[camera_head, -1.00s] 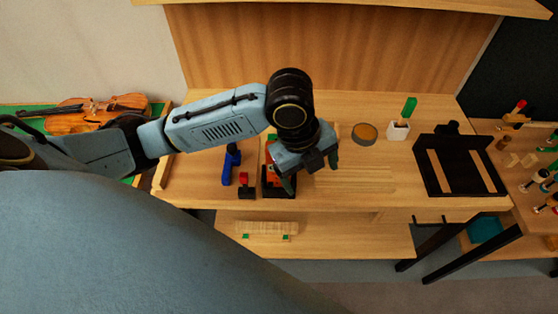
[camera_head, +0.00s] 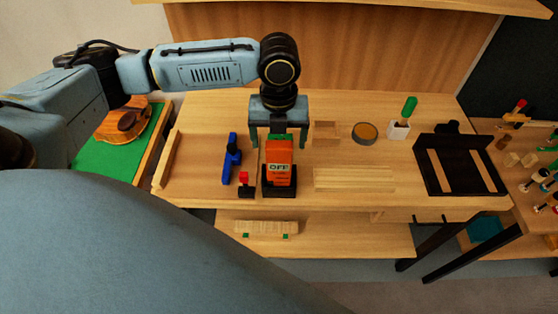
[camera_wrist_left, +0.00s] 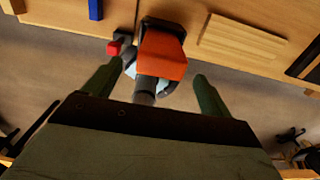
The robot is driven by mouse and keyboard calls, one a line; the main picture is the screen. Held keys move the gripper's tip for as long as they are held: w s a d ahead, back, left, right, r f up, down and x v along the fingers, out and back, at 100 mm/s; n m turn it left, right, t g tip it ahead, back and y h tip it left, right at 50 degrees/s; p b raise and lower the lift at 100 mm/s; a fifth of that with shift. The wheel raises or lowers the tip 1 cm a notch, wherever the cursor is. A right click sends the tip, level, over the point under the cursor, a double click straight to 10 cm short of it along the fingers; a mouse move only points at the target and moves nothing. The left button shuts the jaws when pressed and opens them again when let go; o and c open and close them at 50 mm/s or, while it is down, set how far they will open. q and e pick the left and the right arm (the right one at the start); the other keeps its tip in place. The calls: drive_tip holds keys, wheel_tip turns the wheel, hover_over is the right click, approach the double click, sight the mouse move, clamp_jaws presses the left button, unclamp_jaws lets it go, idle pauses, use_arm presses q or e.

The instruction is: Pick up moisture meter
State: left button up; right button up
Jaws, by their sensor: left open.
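The moisture meter (camera_head: 279,164) is an orange device with an "OFF" display, standing in a black holder (camera_head: 279,190) near the front edge of the bench. My left gripper (camera_head: 279,143) is open, with its two fingers apart at the far, upper end of the meter in the head view. In the left wrist view the orange meter (camera_wrist_left: 162,54) shows beyond and between the two spread fingers (camera_wrist_left: 152,85). I cannot tell whether the fingers touch it. My right gripper is not in view.
A round tin (camera_head: 365,133), a white cup (camera_head: 398,130) with a green item, and a black frame (camera_head: 430,168) are to the right. Slatted wood (camera_head: 354,179) lies right of the meter.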

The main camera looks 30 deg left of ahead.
sight(279, 169)
use_arm(q)
drive_tip(key=f, duration=0.5)
drive_tip(key=shift+w+a+f, duration=0.1)
drive_tip(key=shift+w+f, duration=0.1)
drive_tip(key=shift+f, duration=0.2)
